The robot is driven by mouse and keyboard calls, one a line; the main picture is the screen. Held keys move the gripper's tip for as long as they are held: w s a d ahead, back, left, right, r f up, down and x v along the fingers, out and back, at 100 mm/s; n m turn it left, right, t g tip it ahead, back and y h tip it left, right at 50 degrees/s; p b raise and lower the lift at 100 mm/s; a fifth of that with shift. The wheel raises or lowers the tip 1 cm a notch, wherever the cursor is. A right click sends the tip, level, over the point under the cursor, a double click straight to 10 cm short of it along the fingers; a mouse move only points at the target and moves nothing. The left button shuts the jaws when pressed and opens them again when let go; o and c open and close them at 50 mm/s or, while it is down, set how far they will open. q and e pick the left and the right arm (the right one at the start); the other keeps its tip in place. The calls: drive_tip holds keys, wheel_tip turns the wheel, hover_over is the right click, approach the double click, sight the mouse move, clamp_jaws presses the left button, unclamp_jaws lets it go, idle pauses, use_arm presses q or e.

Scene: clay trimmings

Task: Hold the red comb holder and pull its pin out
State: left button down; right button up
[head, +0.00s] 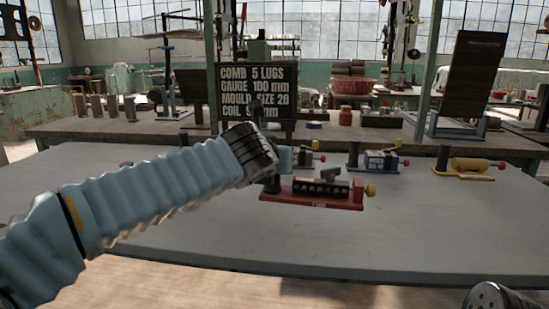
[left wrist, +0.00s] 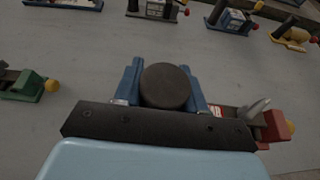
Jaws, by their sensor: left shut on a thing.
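The red comb holder (head: 312,200) lies on the grey table in front of me, with a dark toothed block and a grey lever on top. A yellow knob (head: 370,190) sticks out at its right end. My left gripper (head: 283,160) is at the holder's left end. In the left wrist view its blue fingers (left wrist: 165,92) are shut on a dark round post (left wrist: 166,84) at that end. The red end of the holder shows at the right there (left wrist: 272,124), partly hidden by the gripper. My right gripper's fingers are not in view.
A blue holder (head: 378,160) and a yellow holder (head: 470,168) stand farther back to the right. A green holder (left wrist: 24,86) shows in the left wrist view. A dark sign (head: 258,90) stands behind. The table's front and right are clear.

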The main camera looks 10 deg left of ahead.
use_arm(q)
drive_tip(key=shift+w+a+f+b, duration=0.1)
drive_tip(key=shift+w+a+f, duration=0.1)
drive_tip(key=shift+w+f, duration=1.05)
drive_tip(key=shift+w+a+f+b, duration=0.1)
drive_tip(key=shift+w+a+f, duration=0.1)
drive_tip(key=shift+w+f, duration=1.05)
drive_tip(key=shift+w+a+f+b, duration=0.1)
drive_tip(key=shift+w+a+f, duration=0.1)
drive_tip(key=shift+w+f, duration=1.05)
drive_tip(key=shift+w+r, duration=0.15)
drive_tip(key=shift+w, duration=0.1)
drive_tip(key=shift+w+f, duration=0.7)
drive_tip(key=shift+w, duration=0.15)
drive_tip(key=shift+a, duration=0.1)
drive_tip(key=shift+f, duration=0.35)
